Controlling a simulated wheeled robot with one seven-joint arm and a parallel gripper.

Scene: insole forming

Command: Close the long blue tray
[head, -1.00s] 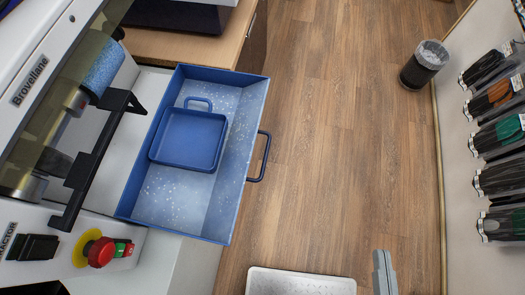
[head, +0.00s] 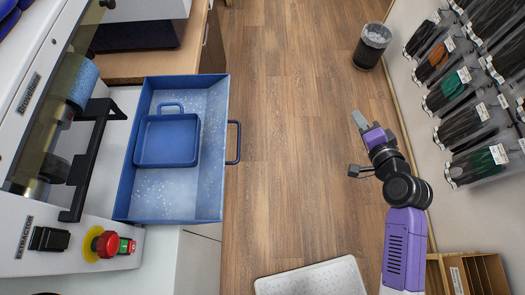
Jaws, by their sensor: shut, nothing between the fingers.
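The long blue tray (head: 202,185) is pulled out from the white machine on the left and juts over the counter edge towards the floor. Its dark blue handle (head: 238,143) is on its right side. A smaller blue tray (head: 167,140) with its own handle lies inside it, and pale specks cover the bottom. My gripper (head: 356,118) is shut and empty, over the floor to the right of the handle and well apart from it.
The white machine (head: 45,110) has a black bracket and a red stop button (head: 106,244) beside the tray. A black bin (head: 371,46) stands at the back right. Packaged insoles (head: 450,90) hang on the right wall. A white mat (head: 312,278) lies at the front. Floor between is clear.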

